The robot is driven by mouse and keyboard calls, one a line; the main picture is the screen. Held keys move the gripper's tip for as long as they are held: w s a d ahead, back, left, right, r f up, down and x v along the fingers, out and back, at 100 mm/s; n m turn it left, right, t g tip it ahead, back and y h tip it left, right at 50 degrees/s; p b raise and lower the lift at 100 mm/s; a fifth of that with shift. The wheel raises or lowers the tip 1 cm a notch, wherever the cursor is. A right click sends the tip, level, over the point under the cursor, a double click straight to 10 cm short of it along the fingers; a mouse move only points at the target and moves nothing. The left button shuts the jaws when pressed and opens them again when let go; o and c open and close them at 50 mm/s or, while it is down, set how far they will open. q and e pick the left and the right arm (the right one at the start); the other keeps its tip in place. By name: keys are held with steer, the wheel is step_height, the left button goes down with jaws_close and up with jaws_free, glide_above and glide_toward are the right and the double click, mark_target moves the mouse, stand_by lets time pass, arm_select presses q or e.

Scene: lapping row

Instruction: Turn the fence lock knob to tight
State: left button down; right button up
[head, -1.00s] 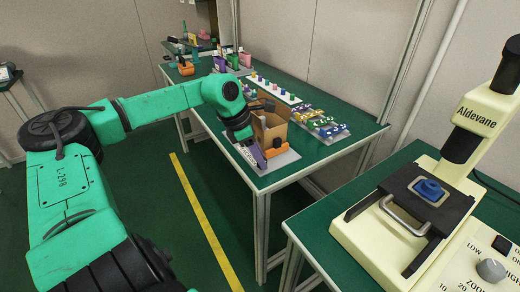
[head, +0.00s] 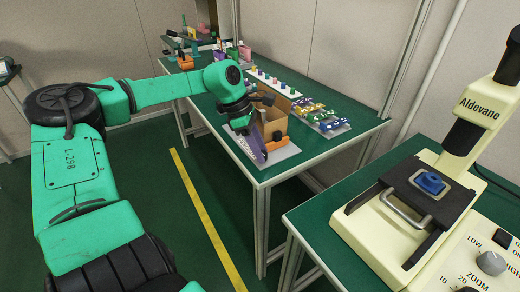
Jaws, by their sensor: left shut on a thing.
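My left gripper (head: 243,131) is at the near left corner of the far green table, beside a cardboard box. It is shut on a small part at the upper end of a purple fence piece (head: 257,151). The held part is hidden by the fingers; by its place it is the fence lock knob, but its marking and angle cannot be read. The purple piece stands slanted on a pale base plate (head: 287,154), and an orange block (head: 276,142) is next to it on the right. My right gripper is not in view.
A cream microscope (head: 395,240) with a blue part (head: 431,182) fills the near right table. The floor by the yellow line (head: 205,215) is clear.

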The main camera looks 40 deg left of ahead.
arm_select(q)
steer(key=c, duration=0.5)
jaws_free()
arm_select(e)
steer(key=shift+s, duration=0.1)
arm_select(q)
steer(key=p+v, duration=0.1)
steer(key=v, duration=1.3)
steer(key=shift+r+p, duration=0.3)
steer(key=shift+p, duration=0.05)
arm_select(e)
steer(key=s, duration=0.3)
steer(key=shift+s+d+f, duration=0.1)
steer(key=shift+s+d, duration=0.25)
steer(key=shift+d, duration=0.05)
